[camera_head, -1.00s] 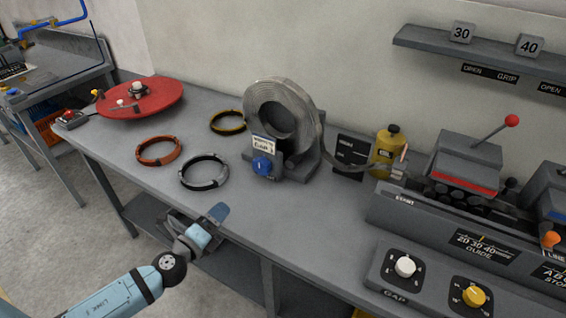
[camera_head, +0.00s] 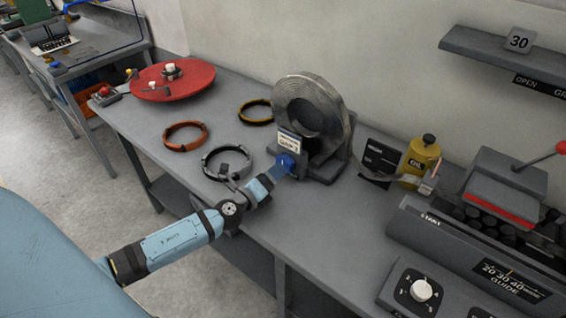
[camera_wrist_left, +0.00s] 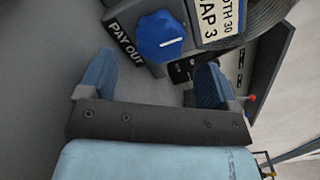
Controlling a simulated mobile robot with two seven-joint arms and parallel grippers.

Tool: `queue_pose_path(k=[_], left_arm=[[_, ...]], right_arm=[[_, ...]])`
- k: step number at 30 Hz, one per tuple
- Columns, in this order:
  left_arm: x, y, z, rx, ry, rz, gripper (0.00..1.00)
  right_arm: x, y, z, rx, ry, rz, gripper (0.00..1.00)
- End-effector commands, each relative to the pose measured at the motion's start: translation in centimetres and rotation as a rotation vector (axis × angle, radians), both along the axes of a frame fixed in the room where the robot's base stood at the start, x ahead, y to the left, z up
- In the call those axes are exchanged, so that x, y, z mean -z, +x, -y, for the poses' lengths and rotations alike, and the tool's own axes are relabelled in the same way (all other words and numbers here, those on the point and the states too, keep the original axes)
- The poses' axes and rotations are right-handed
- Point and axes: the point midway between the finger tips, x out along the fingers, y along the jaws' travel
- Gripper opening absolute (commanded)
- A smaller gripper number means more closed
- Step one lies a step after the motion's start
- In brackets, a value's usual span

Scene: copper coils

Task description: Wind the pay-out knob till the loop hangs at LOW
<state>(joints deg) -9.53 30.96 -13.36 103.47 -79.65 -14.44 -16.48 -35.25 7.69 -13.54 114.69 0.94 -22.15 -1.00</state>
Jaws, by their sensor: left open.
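The blue pay-out knob (camera_head: 287,163) is on the front of the grey coil stand, below a white label card. In the left wrist view the knob (camera_wrist_left: 160,37) has a white mark and sits beside the words PAY OUT. My left gripper (camera_head: 275,172) is open, its blue fingers close to the knob. In the left wrist view the open fingers (camera_wrist_left: 154,80) point toward the knob, which lies just beyond and between them. The metal coil (camera_head: 308,112) stands upright on the stand. Its strip (camera_head: 372,178) runs right, past a black panel (camera_head: 382,157); the level marks are too small to read. My right gripper is out of view.
A yellow oil can (camera_head: 420,160) stands right of the panel, before the strip machine (camera_head: 470,240). Orange (camera_head: 185,136), grey (camera_head: 228,162) and yellow-black (camera_head: 256,111) rings lie left of the stand. A red turntable (camera_head: 172,80) is farther left.

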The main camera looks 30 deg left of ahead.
Motion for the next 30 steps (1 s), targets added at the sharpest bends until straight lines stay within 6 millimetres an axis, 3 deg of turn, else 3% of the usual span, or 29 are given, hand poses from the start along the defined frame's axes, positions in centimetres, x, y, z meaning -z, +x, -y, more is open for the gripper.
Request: queue_pose_path(k=[3,9,21,27,30], left_arm=[[-0.3,2.3,0.2,0.0,-0.001,0.001,0.84],[0.0,4.6,0.4,0.001,0.0,0.001,0.84],[0.1,5.3,0.4,0.001,0.0,-0.001,0.84],[0.1,5.3,0.4,0.001,-0.001,-0.001,0.38],[0.1,5.3,0.4,0.001,0.0,-0.001,0.35]], right_arm=[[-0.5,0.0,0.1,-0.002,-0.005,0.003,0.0],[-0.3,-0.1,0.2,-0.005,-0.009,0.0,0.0],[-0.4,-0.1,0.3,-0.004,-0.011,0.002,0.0],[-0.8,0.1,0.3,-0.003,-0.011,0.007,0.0],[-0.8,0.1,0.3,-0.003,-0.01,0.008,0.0]])
